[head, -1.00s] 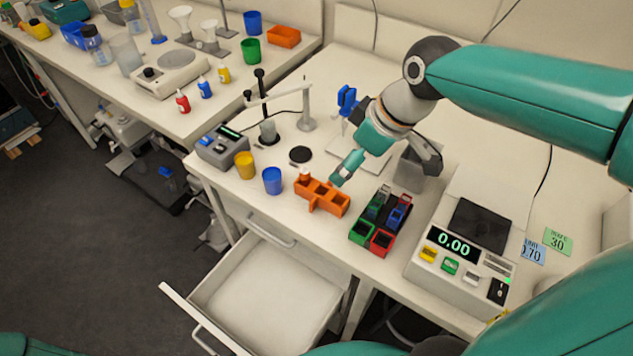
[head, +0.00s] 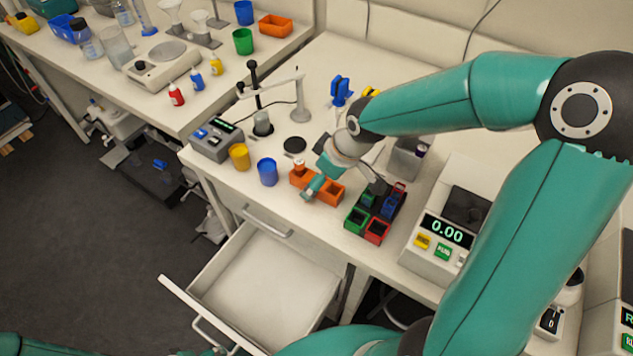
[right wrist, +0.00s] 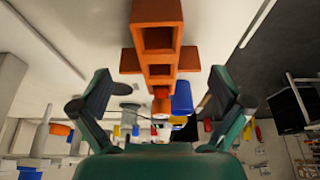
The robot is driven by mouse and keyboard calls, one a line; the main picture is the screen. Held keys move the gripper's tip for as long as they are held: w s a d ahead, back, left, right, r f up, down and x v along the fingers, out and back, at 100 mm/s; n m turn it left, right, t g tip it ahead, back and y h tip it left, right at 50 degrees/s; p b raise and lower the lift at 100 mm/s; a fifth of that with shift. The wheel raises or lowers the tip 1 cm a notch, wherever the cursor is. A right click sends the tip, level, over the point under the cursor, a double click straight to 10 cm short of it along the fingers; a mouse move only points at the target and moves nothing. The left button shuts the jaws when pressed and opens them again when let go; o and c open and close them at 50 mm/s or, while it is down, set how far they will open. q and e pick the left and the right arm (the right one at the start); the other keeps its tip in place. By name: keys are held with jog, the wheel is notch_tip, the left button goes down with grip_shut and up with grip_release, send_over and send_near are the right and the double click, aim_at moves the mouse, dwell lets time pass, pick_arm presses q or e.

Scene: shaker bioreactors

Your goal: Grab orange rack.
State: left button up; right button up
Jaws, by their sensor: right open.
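The orange rack (head: 331,191) lies on the white bench, left of the red, green and blue bins. In the right wrist view the rack (right wrist: 157,12) has open square sockets and side tabs. A small vial with an orange-and-white top (head: 298,166) stands at its left end in the head view. My right gripper (head: 343,187) is open over the rack, one teal finger in front of its middle. In the right wrist view, the spread fingers (right wrist: 160,95) are on either side of the rack's line, apart from it.
A blue cup (head: 267,172) and a yellow cup (head: 239,157) stand left of the rack. The coloured bins (head: 357,220) are close on its right, with a scale (head: 436,250) beyond. An open drawer (head: 265,285) juts out below the bench edge.

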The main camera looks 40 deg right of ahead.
jog(key=shift+x, duration=1.35)
jog(key=c, duration=0.9)
jog(key=shift+o, duration=0.2)
jog(key=shift+r, duration=0.1)
